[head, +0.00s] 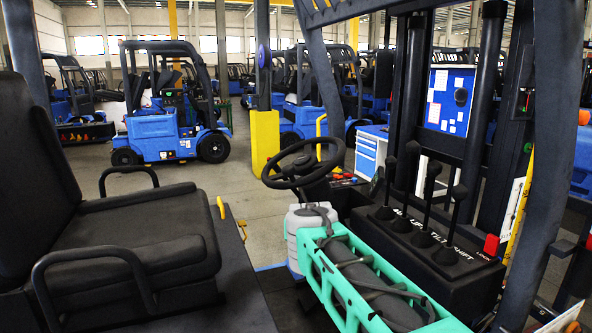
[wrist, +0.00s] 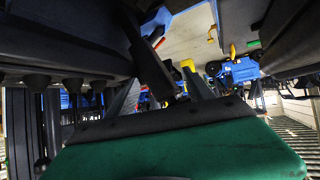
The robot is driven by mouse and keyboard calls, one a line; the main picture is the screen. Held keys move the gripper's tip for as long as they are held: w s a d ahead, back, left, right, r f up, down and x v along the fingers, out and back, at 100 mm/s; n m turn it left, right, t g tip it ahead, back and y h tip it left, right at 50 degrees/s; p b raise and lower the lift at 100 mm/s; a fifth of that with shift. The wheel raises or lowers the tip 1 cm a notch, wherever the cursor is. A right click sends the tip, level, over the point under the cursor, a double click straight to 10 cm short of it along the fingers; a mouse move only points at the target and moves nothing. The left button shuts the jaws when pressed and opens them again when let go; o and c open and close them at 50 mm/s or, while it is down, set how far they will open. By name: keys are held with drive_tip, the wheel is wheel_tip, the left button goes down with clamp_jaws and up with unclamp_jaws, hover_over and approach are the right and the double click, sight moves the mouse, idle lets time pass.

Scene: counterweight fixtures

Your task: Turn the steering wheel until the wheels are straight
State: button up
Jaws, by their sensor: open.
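The black steering wheel (head: 303,163) stands on its column in the middle of the head view, right of the seat. It is tilted, and its rim and spokes show. My gripper (wrist: 161,78) shows in the wrist view as two grey fingers spread apart, with nothing between them. I cannot make out its fingers in the head view. I see no contact between the fingers and the steering wheel, and cannot clearly pick out the wheel in the wrist view. The road wheels of this truck are not in view, so their angle cannot be told.
A black seat (head: 139,225) with armrests stands at the left. Several black levers (head: 429,190) rise from a dark console at the right, beside the mast and roof posts. A yellow post (head: 265,141) and a blue forklift (head: 163,128) stand beyond, with open floor between.

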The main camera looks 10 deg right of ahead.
sight(287, 172)
drive_tip(key=w+a+r+t+h, duration=0.1)
drive_tip(key=w+r+t, duration=0.1)
drive_tip(key=w, duration=0.4)
drive_tip(key=w+a+r+m+t+h, duration=0.1)
drive_tip(key=w+r, duration=0.2)
drive_tip(key=w, duration=0.2)
drive_tip(key=w+a+r+m+t+h, duration=0.1)
drive_tip(key=w+r+t, duration=0.1)
drive_tip(key=w, duration=0.4)
drive_tip(key=shift+w+a+r+t, duration=0.3)
drive_tip(key=shift+w+r, duration=0.05)
drive_tip(key=shift+r, duration=0.25)
drive_tip(key=shift+w+a+r+h, duration=0.1)
drive_tip(key=shift+w+r+h, duration=0.2)
drive_tip(key=shift+h, duration=0.1)
drive_tip(key=shift+w+r, duration=0.15)
drive_tip(key=shift+w, duration=0.1)
drive_tip(key=p+x, duration=0.4)
drive_tip(key=x, duration=0.2)
drive_tip(key=shift+w+r, duration=0.1)
drive_tip(key=shift+w, duration=0.05)
drive_tip(key=shift+w+d, duration=0.3)
drive_tip(key=shift+w, duration=0.1)
drive_tip(key=shift+c, duration=0.2)
clamp_jaws()
